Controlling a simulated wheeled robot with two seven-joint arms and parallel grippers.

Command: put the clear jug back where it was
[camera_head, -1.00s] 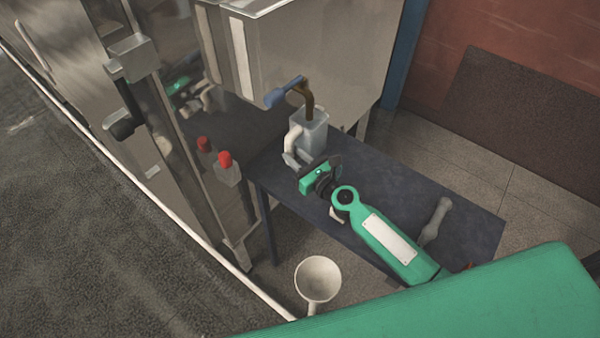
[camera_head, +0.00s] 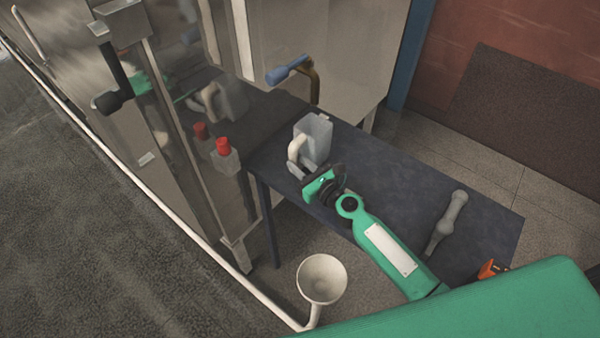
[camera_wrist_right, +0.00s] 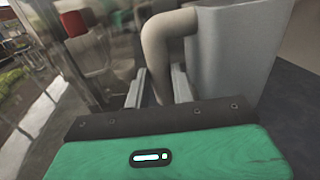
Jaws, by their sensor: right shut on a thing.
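The clear jug (camera_head: 319,136) is a translucent grey square vessel with a thick pale handle (camera_head: 295,150). It is upright over the far left part of the dark table (camera_head: 390,185); I cannot tell whether its base touches the top. My right gripper (camera_head: 301,167) is shut on the jug's handle, on the near left side of the jug. In the right wrist view the two fingers (camera_wrist_right: 158,90) close around the lower end of the handle, and the jug's wall (camera_wrist_right: 232,55) fills the upper right. My left gripper is not in view.
A brown spout with a blue lever (camera_head: 287,70) hangs from the steel machine behind the jug. A red button (camera_head: 223,146) on a grey box is to the left. A pale scoop-like tool (camera_head: 449,222) lies on the table's right. A white funnel (camera_head: 321,279) stands in front.

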